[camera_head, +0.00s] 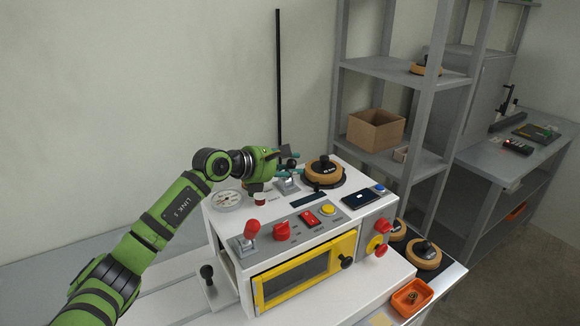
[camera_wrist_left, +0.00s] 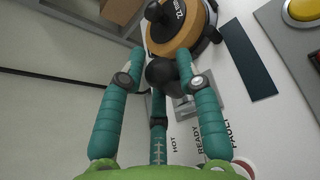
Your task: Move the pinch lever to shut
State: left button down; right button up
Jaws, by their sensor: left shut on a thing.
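The pinch lever appears to be the one with the black ball knob (camera_head: 291,163) on a small metal plate (camera_head: 287,184), at the back of the white machine's top. My left gripper (camera_head: 293,172) reaches it from the left, with its teal fingers shut around the lever at the knob. In the left wrist view the black knob (camera_wrist_left: 162,72) sits between the fingertips of my left gripper (camera_wrist_left: 164,80), and the metal plate (camera_wrist_left: 205,103) shows beside it. The fingers partly hide the lever's stem. My right gripper is not in view.
A tan and black round weight (camera_head: 323,171) stands close right of the lever. A round gauge (camera_head: 227,199) is to the left. A red-handled lever (camera_head: 251,229), a red switch (camera_head: 282,231) and a yellow button (camera_head: 327,209) line the front. Grey shelves (camera_head: 400,72) stand behind at right.

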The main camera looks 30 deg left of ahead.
pick_arm(q)
jog(key=a+n+h, duration=0.1)
jog(key=w+a+n+g+h+b, duration=0.1)
jog(key=n, duration=0.1)
jog(key=shift+w+a+r, duration=0.1)
jog(key=shift+w+a, duration=0.05)
jog(key=shift+w, duration=0.05)
jog(key=shift+w+a+f+n+g+h+b, duration=0.25)
jog(key=shift+a+n+h, duration=0.25)
jog(key=shift+n, duration=0.3)
jog(key=shift+w+a+f+n+g+h+b, duration=0.15)
jog(key=shift+w+a+n+g+h+b, duration=0.25)
jog(key=shift+n, duration=0.4)
jog(key=shift+s, duration=0.1)
jog(key=c, duration=0.8)
grip_release()
jog(key=shift+c, duration=0.2)
jog(key=v, duration=1.2)
